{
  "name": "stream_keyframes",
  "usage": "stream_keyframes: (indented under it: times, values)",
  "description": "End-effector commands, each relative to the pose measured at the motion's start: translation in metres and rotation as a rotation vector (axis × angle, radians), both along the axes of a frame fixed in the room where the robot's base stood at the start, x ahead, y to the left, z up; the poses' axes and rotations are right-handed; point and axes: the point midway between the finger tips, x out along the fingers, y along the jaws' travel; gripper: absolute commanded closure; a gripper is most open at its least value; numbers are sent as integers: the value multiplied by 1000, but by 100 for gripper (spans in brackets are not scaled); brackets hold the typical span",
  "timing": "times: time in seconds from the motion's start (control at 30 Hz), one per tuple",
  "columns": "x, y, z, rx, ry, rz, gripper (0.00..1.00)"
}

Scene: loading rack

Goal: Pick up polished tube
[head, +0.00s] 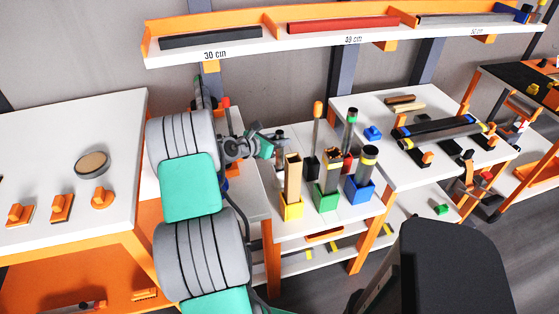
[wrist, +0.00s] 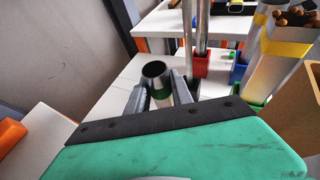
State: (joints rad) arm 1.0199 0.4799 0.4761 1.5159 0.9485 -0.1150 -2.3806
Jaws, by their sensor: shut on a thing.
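The polished tube (wrist: 156,78) is short, shiny and hollow, with its open dark end facing up in the wrist view. My gripper (wrist: 160,92) is shut on it, with one finger on each side. Its lower part is hidden by the gripper's dark plate. In the head view my gripper (head: 276,147) is at the left end of the white table, left of the coloured holders. The tube is too small and covered there to make out clearly.
Yellow (head: 291,209), green (head: 326,198) and blue (head: 357,188) holders with upright contents stand close to the right. A red holder (wrist: 202,65) bears tall metal rods. A shelf (head: 270,47) with long bars runs above. The left table (head: 50,150) has much clear surface.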

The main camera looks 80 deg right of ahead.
Motion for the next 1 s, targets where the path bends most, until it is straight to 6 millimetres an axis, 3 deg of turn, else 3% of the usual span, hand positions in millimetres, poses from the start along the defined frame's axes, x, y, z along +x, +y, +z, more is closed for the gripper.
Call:
stream_keyframes:
  times: [0.27,1.0]
  values:
    - [0,0,0,0,0,0,100]
    - [0,0,0,0,0,0,100]
